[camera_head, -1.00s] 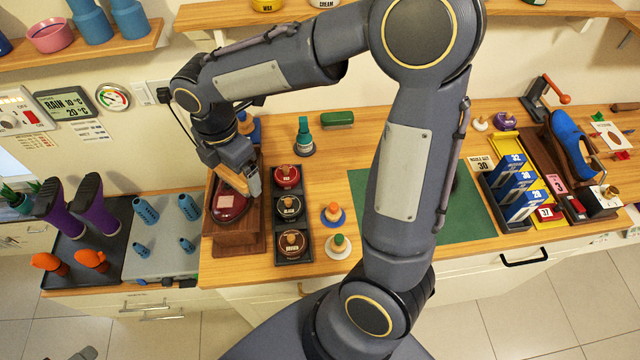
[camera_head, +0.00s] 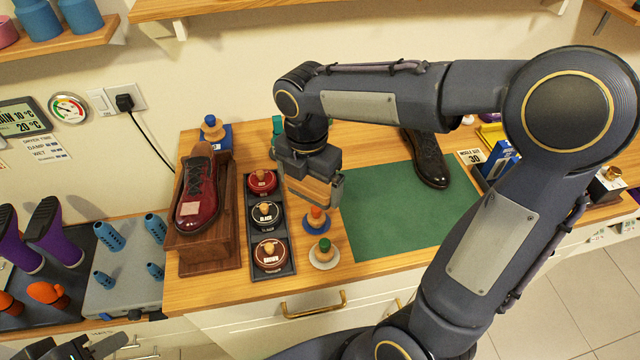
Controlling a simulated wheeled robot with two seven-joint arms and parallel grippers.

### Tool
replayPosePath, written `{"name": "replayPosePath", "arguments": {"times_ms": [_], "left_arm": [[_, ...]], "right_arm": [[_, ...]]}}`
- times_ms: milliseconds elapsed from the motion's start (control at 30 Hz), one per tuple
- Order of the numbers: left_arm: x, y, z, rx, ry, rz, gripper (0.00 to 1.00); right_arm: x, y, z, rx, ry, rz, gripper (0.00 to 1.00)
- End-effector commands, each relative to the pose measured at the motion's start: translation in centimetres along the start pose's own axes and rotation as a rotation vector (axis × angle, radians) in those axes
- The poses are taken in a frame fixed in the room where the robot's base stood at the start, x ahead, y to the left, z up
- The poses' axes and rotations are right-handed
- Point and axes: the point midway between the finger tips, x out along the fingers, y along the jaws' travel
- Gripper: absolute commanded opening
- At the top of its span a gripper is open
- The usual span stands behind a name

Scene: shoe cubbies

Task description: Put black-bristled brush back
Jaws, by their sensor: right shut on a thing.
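My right gripper (camera_head: 325,183) is shut on a wooden-backed brush (camera_head: 307,189). It holds the brush over the bench, right of the tins and at the left edge of the green mat (camera_head: 395,215). The bristles are hidden, so their colour cannot be told. My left gripper (camera_head: 80,349) shows only in part at the bottom left corner, far from the brush, and its jaw opening is unclear. A dark red shoe (camera_head: 197,195) with a pale patch sits on a wooden stand (camera_head: 205,243) to the left.
A dark tray holds polish tins: red (camera_head: 262,182), black (camera_head: 266,214) and brown (camera_head: 269,254). Round knobbed daubers, orange-topped (camera_head: 316,222) and green-topped (camera_head: 324,256), stand close below the gripper. A blue-knobbed dauber (camera_head: 212,128) and a dark shoe (camera_head: 428,158) are farther back. Much of the mat is clear.

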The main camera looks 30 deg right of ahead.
Motion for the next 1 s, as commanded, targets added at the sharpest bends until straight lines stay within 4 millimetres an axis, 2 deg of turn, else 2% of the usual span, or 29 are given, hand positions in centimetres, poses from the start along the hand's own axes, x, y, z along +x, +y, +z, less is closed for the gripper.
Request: {"name": "replayPosePath", "arguments": {"times_ms": [33,233,400,733,900,1000], "left_arm": [[-0.4,0.2,-0.2,0.0,0.0,0.0,0.36],[-1.2,0.5,-0.6,0.0,0.0,0.0,0.36],[-1.4,0.6,-0.7,0.0,0.0,0.0,0.36],[-1.7,0.8,-0.9,0.0,0.0,0.0,0.36],[-1.7,0.8,-0.9,0.0,0.0,0.0,0.36],[-1.7,0.8,-0.9,0.0,0.0,0.0,0.36]], "right_arm": [[0.5,0.7,1.2,0.006,0.003,-0.006,0.74],[2.7,3.4,5.4,0.005,0.002,-0.005,0.74],[6.0,4.7,7.3,0.003,0.002,-0.004,0.74],[8.8,5.9,9.2,0.003,0.001,-0.002,0.74],[11.2,5.8,9.0,0.001,0.002,-0.003,0.74],[11.6,5.8,9.0,0.002,0.0,0.0,0.74]]}}
